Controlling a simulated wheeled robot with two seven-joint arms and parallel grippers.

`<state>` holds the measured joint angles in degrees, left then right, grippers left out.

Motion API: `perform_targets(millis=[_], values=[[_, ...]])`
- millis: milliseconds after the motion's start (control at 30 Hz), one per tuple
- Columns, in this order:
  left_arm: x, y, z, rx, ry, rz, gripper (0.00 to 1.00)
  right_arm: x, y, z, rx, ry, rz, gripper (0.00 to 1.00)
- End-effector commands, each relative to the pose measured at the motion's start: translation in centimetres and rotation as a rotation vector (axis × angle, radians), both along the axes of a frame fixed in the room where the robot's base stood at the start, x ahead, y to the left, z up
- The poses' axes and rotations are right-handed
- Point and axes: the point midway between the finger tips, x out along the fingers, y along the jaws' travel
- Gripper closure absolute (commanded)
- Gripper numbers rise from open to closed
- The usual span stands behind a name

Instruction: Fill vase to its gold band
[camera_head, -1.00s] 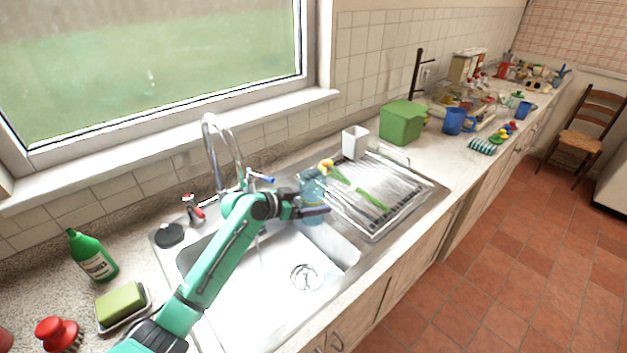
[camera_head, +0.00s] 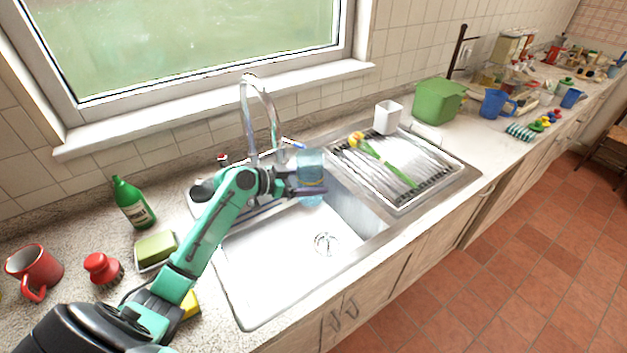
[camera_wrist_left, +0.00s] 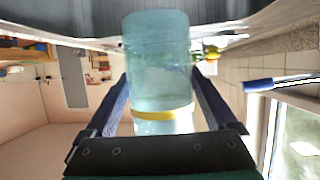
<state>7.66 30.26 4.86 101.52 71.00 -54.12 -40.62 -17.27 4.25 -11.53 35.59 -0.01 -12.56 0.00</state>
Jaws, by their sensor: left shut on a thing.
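The vase (camera_head: 311,168) is pale blue clear glass with a gold band. My left gripper (camera_head: 312,190) is shut on it and holds it about upright over the back right of the sink basin (camera_head: 290,245), right of the tap spout (camera_head: 274,115). In the left wrist view, which looks upside down, the vase (camera_wrist_left: 158,60) is between the two fingers and the gold band (camera_wrist_left: 165,112) is near my palm. I cannot tell the water level. The tap has a blue handle (camera_head: 294,145) and a red one (camera_head: 222,158). My right gripper is not in view.
A green bottle (camera_head: 132,203), a soap dish (camera_head: 156,250) and a red mug (camera_head: 35,270) are left.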

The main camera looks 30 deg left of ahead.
Motion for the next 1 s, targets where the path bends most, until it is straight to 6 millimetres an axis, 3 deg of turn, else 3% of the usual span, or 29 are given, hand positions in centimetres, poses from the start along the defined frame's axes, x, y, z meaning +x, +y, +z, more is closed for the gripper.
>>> perform_targets(millis=[367,1000], values=[[-0.2,0.4,0.0,0.000,-0.001,0.002,0.87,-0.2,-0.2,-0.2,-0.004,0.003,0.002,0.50],[-4.4,6.0,0.0,0.000,-0.002,0.001,0.87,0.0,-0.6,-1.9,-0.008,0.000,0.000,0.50]])
